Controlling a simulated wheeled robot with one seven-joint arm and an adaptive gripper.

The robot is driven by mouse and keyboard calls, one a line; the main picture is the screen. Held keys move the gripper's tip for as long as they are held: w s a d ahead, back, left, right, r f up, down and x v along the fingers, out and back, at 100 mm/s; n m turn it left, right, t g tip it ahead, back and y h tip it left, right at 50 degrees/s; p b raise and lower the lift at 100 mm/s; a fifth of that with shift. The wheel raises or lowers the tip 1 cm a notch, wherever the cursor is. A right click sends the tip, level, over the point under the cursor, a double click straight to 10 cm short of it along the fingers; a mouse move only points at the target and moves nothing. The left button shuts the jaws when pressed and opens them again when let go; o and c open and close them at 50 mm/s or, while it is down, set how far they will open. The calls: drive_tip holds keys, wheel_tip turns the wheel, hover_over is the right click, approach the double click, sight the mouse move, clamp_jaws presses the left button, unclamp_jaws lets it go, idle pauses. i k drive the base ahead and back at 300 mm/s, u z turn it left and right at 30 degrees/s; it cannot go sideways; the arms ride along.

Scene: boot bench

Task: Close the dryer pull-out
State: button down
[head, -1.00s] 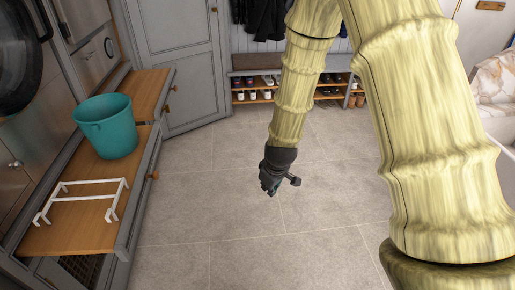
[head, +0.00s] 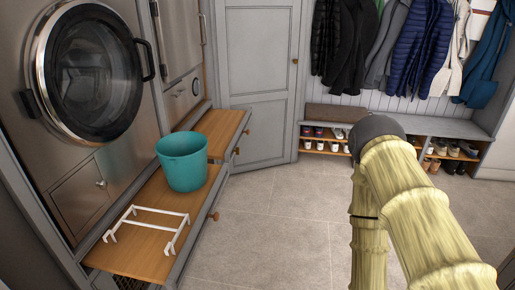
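Two wooden pull-out boards with grey fronts stand out from under the machines on the left. The near pull-out (head: 135,262) is under a machine with a round dark door (head: 92,70) and has a round wooden knob (head: 214,216). The far pull-out (head: 222,125) also stands out, with its own knob (head: 237,151). I cannot tell from any label which is the dryer's. A teal bucket (head: 182,168) stands upright on the near pull-out, towards its far end. A white rack (head: 155,226) lies on the same board, nearer me. My gripper is out of view.
A grey cabinet door (head: 262,75) stands beyond the far pull-out. A bench (head: 335,118) with shoes below and coats (head: 412,50) above is at the back. The tiled floor (head: 285,215) beside the pull-outs is clear.

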sight(224, 130)
drive_tip(key=z, duration=0.5)
drive_tip(key=i, duration=1.05)
drive_tip(key=u, duration=0.45)
drive_tip(key=i, duration=1.05)
drive_tip(key=u, duration=0.85)
